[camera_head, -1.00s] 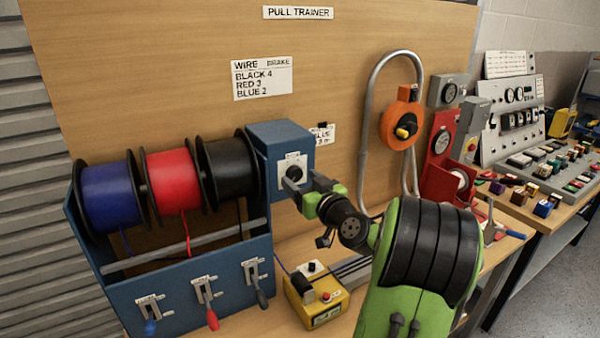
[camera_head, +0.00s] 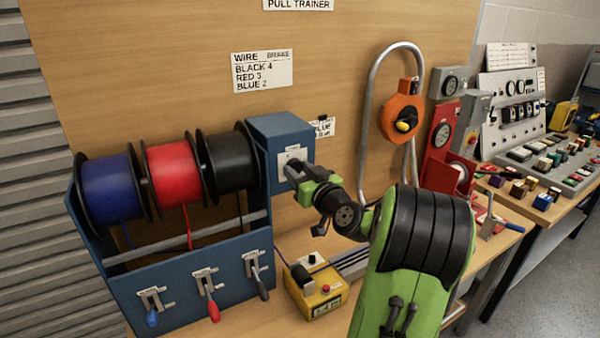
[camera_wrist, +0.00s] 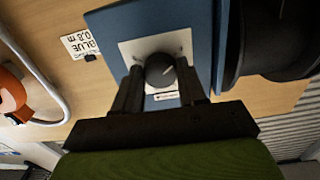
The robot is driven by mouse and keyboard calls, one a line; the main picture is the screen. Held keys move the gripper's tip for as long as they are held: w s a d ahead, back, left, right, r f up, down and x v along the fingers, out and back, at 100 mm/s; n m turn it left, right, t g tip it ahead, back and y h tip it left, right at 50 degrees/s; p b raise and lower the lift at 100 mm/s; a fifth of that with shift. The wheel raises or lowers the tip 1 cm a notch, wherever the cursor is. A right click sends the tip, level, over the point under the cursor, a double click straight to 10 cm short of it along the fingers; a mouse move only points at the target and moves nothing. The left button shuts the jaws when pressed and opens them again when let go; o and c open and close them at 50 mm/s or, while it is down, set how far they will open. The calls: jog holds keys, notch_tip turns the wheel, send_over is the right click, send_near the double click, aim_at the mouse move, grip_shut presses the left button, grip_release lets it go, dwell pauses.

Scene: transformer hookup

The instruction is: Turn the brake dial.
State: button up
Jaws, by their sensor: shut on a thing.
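The brake dial (camera_wrist: 160,70) is a dark round knob on a white plate (camera_wrist: 130,50), on the side of the blue housing (camera_head: 280,128). In the wrist view my gripper (camera_wrist: 160,83) has one finger on each side of the knob and is shut on it. In the head view my gripper (camera_head: 297,173) reaches the white plate from the right and hides most of the dial. The plate's small markings are too small to read.
Blue, red and black wire spools (camera_head: 172,172) sit left of the housing, above several levers (camera_head: 206,282). A yellow box (camera_head: 316,289) stands below my gripper. An orange reel (camera_head: 402,118) and a grey tube loop (camera_head: 372,90) are to the right.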

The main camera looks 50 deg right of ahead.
jog(key=m, duration=0.4)
jog(key=shift+m+b, duration=0.3)
jog(key=shift+m, duration=0.1)
jog(key=m, duration=0.5)
jog(key=shift+a+p, duration=0.1)
jog(key=shift+p, duration=0.3)
jog(key=m+p, duration=0.2)
jog(key=m, duration=0.3)
jog(key=shift+r+m, duration=0.1)
jog(key=shift+m, duration=0.3)
jog(key=shift+m+p, duration=0.8)
jog(key=shift+m, duration=1.1)
jog(key=o, duration=1.1)
jog(key=shift+c, duration=0.2)
